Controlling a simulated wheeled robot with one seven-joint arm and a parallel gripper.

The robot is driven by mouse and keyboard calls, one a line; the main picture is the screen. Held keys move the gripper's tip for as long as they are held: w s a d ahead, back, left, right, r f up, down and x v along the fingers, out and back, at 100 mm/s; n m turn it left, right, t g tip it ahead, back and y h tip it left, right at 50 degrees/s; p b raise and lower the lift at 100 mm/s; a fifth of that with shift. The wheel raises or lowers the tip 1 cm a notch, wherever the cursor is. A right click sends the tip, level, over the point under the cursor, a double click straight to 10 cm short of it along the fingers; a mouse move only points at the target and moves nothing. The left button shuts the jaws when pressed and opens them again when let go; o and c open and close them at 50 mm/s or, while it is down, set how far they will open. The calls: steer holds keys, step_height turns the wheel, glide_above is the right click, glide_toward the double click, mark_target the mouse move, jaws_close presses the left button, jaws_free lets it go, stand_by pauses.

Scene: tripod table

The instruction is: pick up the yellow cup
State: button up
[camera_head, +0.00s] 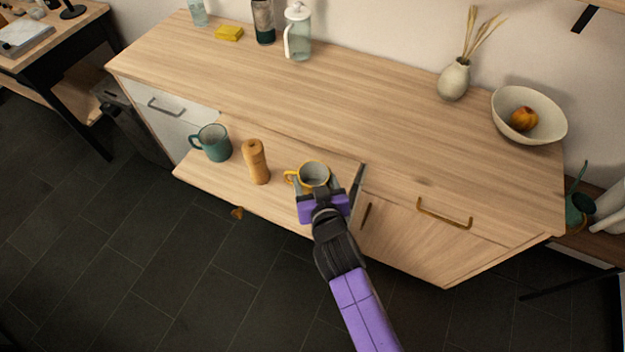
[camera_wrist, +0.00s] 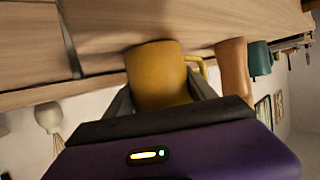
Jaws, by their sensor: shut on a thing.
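The yellow cup (camera_head: 313,173) has a grey-looking inside and a yellow handle on its left in the head view. It is at the right end of the lower wooden shelf board (camera_head: 276,197), in front of the counter. In the wrist view the cup (camera_wrist: 158,75) sits between the two fingers. My gripper (camera_head: 322,190) is shut on the cup from the front. The gripper also shows in the wrist view (camera_wrist: 163,100). I cannot tell whether the cup's base touches the board.
A wooden pepper mill (camera_head: 256,162) stands left of the cup, close to its handle. A teal mug (camera_head: 213,143) is further left on the board. An upright panel edge (camera_head: 357,190) is just right of my gripper. The counter top (camera_head: 350,110) has a wide clear middle.

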steer(key=shift+r, duration=0.15)
step_height(320, 180, up, 20)
stand_by(0.3)
stand_by(0.7)
